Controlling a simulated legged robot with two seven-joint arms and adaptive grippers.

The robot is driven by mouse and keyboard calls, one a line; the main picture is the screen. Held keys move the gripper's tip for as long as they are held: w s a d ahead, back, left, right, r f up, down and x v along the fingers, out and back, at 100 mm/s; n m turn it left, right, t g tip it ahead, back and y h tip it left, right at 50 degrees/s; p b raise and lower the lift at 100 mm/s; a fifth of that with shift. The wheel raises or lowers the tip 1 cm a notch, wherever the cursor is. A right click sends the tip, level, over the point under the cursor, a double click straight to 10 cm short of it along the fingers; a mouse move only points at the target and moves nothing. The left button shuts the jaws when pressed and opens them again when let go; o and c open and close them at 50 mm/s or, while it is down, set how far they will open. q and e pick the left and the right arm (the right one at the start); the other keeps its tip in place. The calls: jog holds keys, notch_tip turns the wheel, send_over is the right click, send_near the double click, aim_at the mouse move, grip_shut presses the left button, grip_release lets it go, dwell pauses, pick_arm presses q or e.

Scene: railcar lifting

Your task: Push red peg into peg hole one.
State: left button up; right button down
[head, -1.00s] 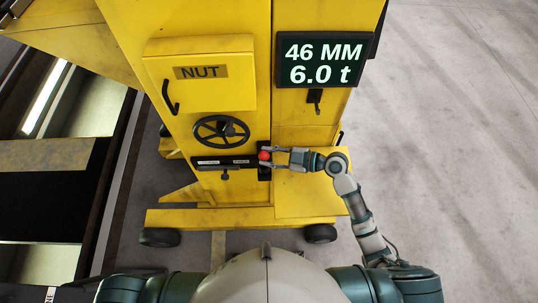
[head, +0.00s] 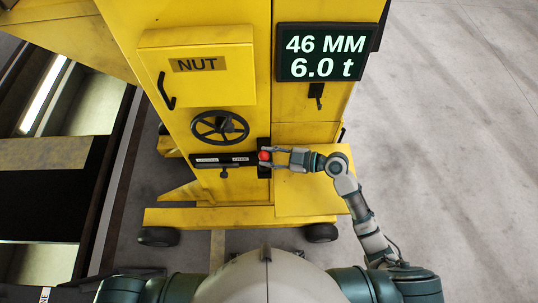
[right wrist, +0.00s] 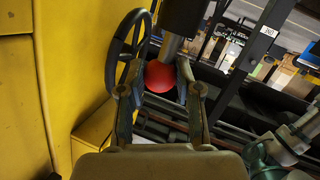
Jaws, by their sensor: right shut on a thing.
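The red peg (head: 264,156) shows as a round red knob at the black upright strip (head: 264,172) on the front of the yellow jack column. My right gripper (head: 268,156) comes in from the right and is shut on the red peg. In the right wrist view the red ball end (right wrist: 160,76) sits between the two fingertips, below a dark column with a lighter metal rod. My left gripper is not in view.
A black handwheel (head: 220,127) is just up and left of the peg. A black labelled panel (head: 222,160) lies left of it. A yellow NUT box (head: 205,90) and a display (head: 322,54) reading 46 MM, 6.0 t are above. Open floor lies to the right.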

jog(key=shift+f+b, duration=0.4)
jog(key=shift+f, duration=0.05)
jog(key=c, duration=0.7)
grip_release()
jog(key=v, duration=1.2)
jog(key=shift+w, duration=0.1)
